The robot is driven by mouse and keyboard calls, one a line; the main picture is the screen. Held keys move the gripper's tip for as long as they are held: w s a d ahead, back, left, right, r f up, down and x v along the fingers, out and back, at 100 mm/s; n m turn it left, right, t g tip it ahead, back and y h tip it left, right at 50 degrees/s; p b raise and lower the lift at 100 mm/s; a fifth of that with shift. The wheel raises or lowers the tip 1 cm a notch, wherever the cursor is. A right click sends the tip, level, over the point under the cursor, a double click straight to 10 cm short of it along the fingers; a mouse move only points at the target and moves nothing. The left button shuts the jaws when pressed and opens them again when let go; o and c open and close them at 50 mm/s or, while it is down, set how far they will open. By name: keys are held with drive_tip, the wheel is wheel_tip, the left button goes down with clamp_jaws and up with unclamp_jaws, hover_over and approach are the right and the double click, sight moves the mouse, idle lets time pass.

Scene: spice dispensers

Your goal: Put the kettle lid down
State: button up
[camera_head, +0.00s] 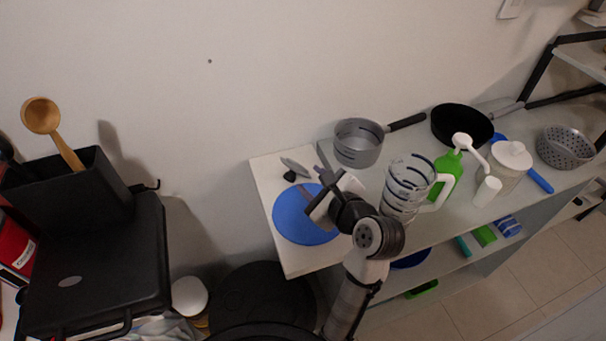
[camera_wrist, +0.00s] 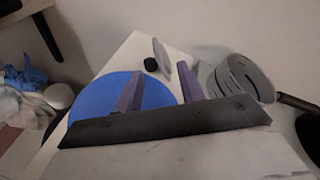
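The kettle lid is probably the small grey disc (camera_head: 294,166) with a black knob, at the back of the white table's left end. It looks tilted, with its knob toward my gripper. In the wrist view the lid (camera_wrist: 161,52) shows beyond and between the fingertips. My gripper (camera_head: 314,183) is over the blue round mat (camera_head: 290,221). Its two fingers (camera_wrist: 160,69) are wide apart with nothing between them. The clear kettle (camera_head: 404,190) with dark bands and a white handle stands to the right of my gripper, its top seemingly uncovered.
A grey slotted pot (camera_head: 357,143) stands behind the kettle. A green pump bottle (camera_head: 445,176), a black pan (camera_head: 461,124), a white-lidded jar (camera_head: 511,160) and a colander (camera_head: 565,147) stand farther right. The wall is close behind. The blue mat is bare.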

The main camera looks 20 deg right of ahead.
drive_tip(key=shift+s+d+r, duration=0.1)
drive_tip(key=shift+s+r, duration=0.1)
drive_tip(key=shift+s, duration=0.45)
drive_tip(key=shift+w, duration=0.1)
